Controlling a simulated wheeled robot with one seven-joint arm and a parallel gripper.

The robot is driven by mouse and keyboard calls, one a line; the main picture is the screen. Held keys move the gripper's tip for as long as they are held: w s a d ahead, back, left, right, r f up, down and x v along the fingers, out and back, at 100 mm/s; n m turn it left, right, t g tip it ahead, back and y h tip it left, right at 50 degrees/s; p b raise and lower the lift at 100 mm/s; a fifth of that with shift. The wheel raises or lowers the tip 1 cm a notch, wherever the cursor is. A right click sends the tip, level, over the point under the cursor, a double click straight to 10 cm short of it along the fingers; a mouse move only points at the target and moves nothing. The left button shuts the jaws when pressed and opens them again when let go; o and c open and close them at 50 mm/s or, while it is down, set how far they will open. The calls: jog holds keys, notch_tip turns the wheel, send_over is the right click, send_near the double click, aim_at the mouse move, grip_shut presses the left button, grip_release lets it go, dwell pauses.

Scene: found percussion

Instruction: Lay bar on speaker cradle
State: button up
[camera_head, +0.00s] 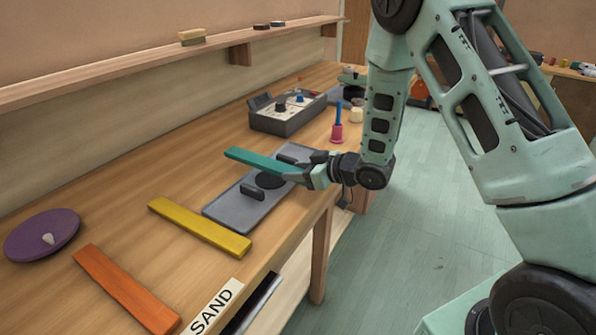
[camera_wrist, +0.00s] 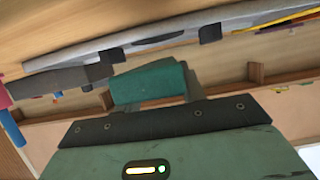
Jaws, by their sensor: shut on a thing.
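A teal bar (camera_head: 258,159) is held by its right end in my gripper (camera_head: 310,175), which is shut on it. The bar sticks out to the left, above the speaker cradle (camera_head: 222,208). The cradle is a grey plate with a dark round speaker (camera_head: 270,180) and two dark upright supports, one at the front (camera_head: 252,191) and one partly hidden behind the bar. The bar appears raised above the supports; I cannot tell the exact gap. In the wrist view the bar's end (camera_wrist: 148,82) sits between the fingers, with the cradle plate (camera_wrist: 100,48) beyond it.
A yellow bar (camera_head: 200,228) and an orange bar (camera_head: 125,288) lie on the wooden table, left of the cradle. A purple disc (camera_head: 42,235) is at far left. A SAND label (camera_head: 212,308) is at the front edge.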

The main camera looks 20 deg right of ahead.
jog(key=shift+f+b, duration=0.75)
jog(key=shift+f, duration=0.15)
jog(key=o, duration=1.2)
jog(key=shift+c, duration=0.2)
jog(key=p+v, duration=0.3)
jog(key=v, duration=1.4)
jog(key=shift+p, duration=0.4)
jog(key=shift+s+r, duration=0.1)
jog(key=shift+s, duration=0.05)
